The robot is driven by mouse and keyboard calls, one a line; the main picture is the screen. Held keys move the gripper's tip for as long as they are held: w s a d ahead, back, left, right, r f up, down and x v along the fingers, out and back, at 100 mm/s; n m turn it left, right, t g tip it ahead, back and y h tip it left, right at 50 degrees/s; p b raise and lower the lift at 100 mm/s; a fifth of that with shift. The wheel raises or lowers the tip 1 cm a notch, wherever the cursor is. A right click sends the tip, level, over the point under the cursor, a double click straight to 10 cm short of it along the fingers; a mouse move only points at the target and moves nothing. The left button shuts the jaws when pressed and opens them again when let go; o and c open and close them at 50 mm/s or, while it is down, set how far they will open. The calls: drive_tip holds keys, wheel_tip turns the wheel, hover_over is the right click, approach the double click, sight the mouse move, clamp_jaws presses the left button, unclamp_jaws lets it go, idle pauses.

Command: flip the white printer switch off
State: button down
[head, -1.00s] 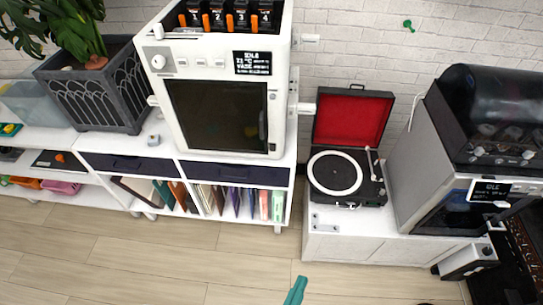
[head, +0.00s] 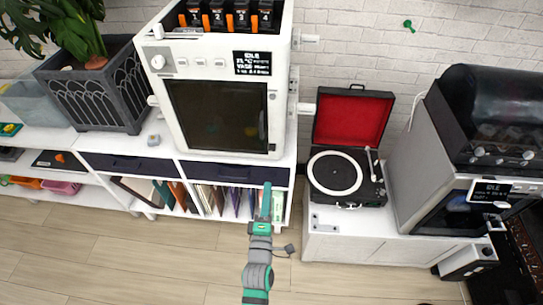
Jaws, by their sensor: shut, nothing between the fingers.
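The white printer (head: 227,48) stands on the white shelf unit at centre-left, with a dark glass door and a small black display that reads IDLE. Its front panel has a round knob (head: 158,62) at the left and several small pale buttons beside it. I cannot tell for sure which control is the switch. My gripper (head: 267,190) is shut and empty, its thin teal fingers pointing up. In the picture it lies below the printer's right part, over the books, apart from the front panel.
A planter (head: 95,85) with a plant stands left of the printer. A record player (head: 345,175) with an open red lid is to the right on a white cabinet (head: 375,245). A second, grey printer (head: 415,150) stands beyond it. The wooden floor (head: 130,260) in front is bare.

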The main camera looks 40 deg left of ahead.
approach(272, 148)
drive_tip(key=x, duration=0.4)
drive_tip(key=shift+w+r, duration=0.2)
drive_tip(key=shift+w, duration=0.15)
drive_tip(key=shift+x, duration=0.9)
drive_tip(key=shift+s+a, duration=0.1)
drive_tip(key=shift+a, duration=0.05)
